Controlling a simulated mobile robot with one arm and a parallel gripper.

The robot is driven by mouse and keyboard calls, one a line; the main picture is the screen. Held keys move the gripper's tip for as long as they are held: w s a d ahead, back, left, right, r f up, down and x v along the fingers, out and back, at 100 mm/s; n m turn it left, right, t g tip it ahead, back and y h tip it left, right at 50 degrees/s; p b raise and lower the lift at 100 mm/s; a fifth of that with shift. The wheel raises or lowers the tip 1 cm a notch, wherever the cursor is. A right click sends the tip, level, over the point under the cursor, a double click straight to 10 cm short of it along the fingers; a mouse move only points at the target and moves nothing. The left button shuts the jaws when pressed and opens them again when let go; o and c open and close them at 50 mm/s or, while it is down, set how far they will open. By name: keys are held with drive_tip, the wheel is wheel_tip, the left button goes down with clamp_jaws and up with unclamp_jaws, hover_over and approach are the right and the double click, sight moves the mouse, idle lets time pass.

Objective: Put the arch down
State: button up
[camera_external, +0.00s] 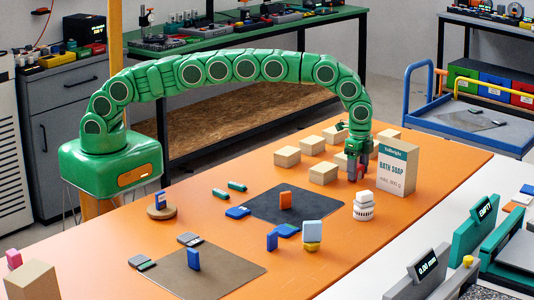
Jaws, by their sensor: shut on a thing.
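My green gripper (356,172) points down at the right end of the orange table (330,262), left of the bath soap box. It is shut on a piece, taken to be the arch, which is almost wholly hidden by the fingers. I cannot tell its shape or colour, or whether it touches the table.
The white bath soap box (397,168) stands close right of my gripper. Several tan blocks (323,173) stand to its left and behind. A white stacked piece (364,205) is in front.

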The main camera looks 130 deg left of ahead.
drive_tip(key=o, duration=1.1)
drive_tip(key=shift+f, duration=0.1)
drive_tip(key=shift+c, duration=0.2)
wheel_tip(320, 180, up, 12)
